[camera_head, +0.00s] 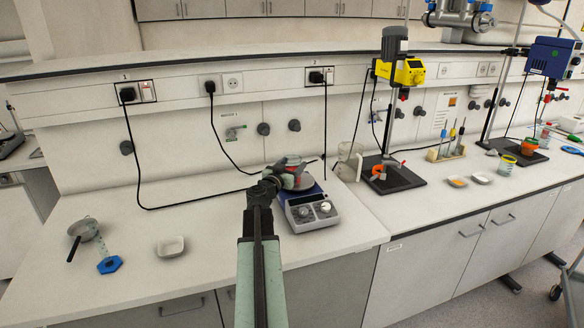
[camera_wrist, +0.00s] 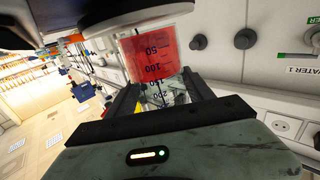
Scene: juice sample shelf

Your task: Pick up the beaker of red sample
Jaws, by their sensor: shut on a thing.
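The beaker of red sample (camera_head: 298,181) is at the hotplate stirrer (camera_head: 311,210), a blue and white unit with two knobs.
A clear jug (camera_head: 348,162) and a yellow overhead stirrer (camera_head: 408,73) are right of the hotplate. Black cables hang along the wall.

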